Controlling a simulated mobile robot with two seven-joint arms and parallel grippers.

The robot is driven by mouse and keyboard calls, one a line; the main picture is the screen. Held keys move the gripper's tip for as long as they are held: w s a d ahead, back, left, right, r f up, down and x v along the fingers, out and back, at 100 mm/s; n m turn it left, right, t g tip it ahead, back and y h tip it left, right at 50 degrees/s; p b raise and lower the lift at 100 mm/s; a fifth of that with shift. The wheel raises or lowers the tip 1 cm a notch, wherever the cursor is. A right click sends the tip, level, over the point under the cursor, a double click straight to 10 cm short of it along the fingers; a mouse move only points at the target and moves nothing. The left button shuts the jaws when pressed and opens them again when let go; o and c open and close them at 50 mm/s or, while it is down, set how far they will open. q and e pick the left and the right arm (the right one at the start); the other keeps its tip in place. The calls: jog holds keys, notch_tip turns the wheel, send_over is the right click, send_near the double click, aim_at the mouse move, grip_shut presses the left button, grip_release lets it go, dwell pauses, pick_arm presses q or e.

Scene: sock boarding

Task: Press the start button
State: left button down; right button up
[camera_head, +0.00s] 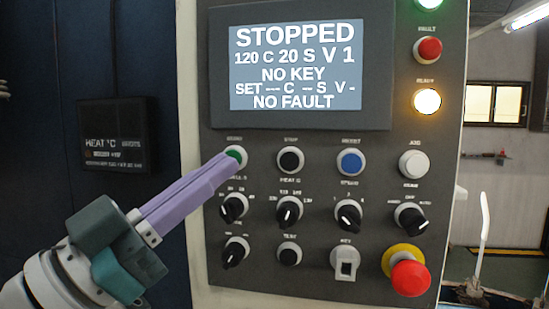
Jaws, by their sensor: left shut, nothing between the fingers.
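The green start button (236,154) sits at the left end of the top button row on the grey control panel (320,225). Its label above is only partly legible. My left gripper (232,164) is shut and empty, with its purple fingers pointing up and right. The fingertips overlap the lower left part of the green button in the picture. I cannot tell whether they touch it. The screen (296,65) reads STOPPED, 120 C 20 S V 1, NO KEY and NO FAULT. My right gripper is not in view.
Black stop (290,160), blue reset (351,162) and white (413,164) buttons continue the row. Black knobs (289,212) and a key switch (345,263) sit below. A red emergency stop (410,278) is at lower right. The ready lamp (427,101) glows.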

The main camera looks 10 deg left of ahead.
pick_arm(q)
jog(key=shift+w, duration=0.1)
jog(key=shift+w, duration=0.35)
jog(key=shift+w+b, duration=0.35)
jog(key=shift+w, duration=0.05)
dwell(0.6)
jog(key=shift+s, duration=0.1)
jog(key=shift+s+p, duration=0.5)
jog(key=shift+s, duration=0.25)
jog(key=shift+s, duration=0.1)
jog(key=s+p, duration=0.2)
jog(key=s, duration=0.2)
jog(key=shift+s+a, duration=0.1)
jog(key=shift+s, duration=0.3)
